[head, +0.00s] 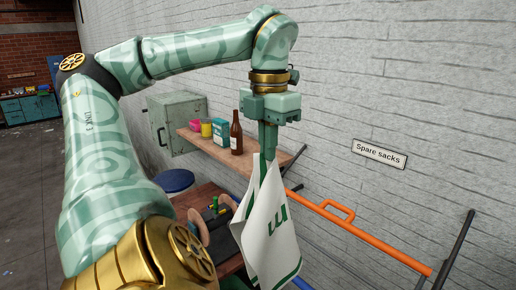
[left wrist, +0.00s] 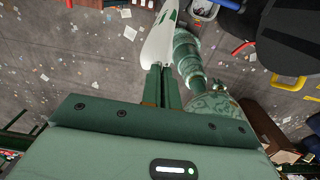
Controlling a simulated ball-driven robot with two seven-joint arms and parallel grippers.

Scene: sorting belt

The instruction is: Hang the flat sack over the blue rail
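The flat sack (head: 272,238) is white with green stripes and a green mark, and hangs limp in the head view. My left gripper (head: 267,150) points down and is shut on the sack's top edge. In the left wrist view the sack (left wrist: 160,44) stretches away from the closed fingertips (left wrist: 160,74). An orange rail (head: 372,238) with a raised loop runs along the wall, to the right of the sack. A small blue piece (head: 300,283) shows at the bottom edge beside the sack; I cannot tell whether it is the blue rail. My right gripper is not in view.
A wooden shelf (head: 212,143) on the wall behind my gripper holds a brown bottle (head: 236,134), a teal box (head: 220,131) and smaller items. A grey cabinet (head: 177,122) hangs left of it. A "Spare sacks" sign (head: 379,154) is on the wall. Dark brackets support the rail.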

